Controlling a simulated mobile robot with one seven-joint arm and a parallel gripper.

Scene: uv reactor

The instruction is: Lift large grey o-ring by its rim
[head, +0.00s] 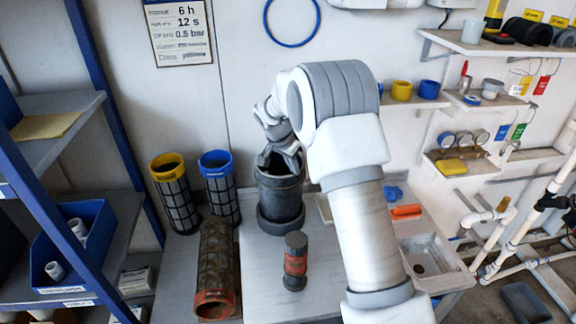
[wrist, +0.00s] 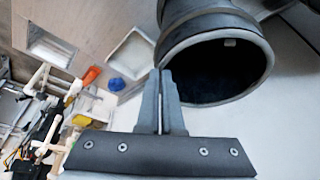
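The large grey o-ring (wrist: 257,42) shows in the wrist view as a pale grey band around the mouth of a dark housing (wrist: 193,12). In the head view this black cylindrical housing (head: 279,192) stands upright on the bench, below my gripper (head: 278,152). In the wrist view my gripper (wrist: 162,72) has its fingers nearly together, with a thin gap, at the left side of the rim. The tips appear closed on the ring's edge; they hide the contact itself. The ring looks seated at the mouth, with no clear gap beneath it.
Two mesh cartridges, yellow-rimmed (head: 170,190) and blue-rimmed (head: 219,188), stand left of the housing. A dirty cartridge (head: 215,268) lies in front. A small dark-and-red cylinder (head: 295,262) stands on the bench (head: 262,285). A sink (head: 430,262) is at right; a blue ring (head: 267,25) hangs on the wall.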

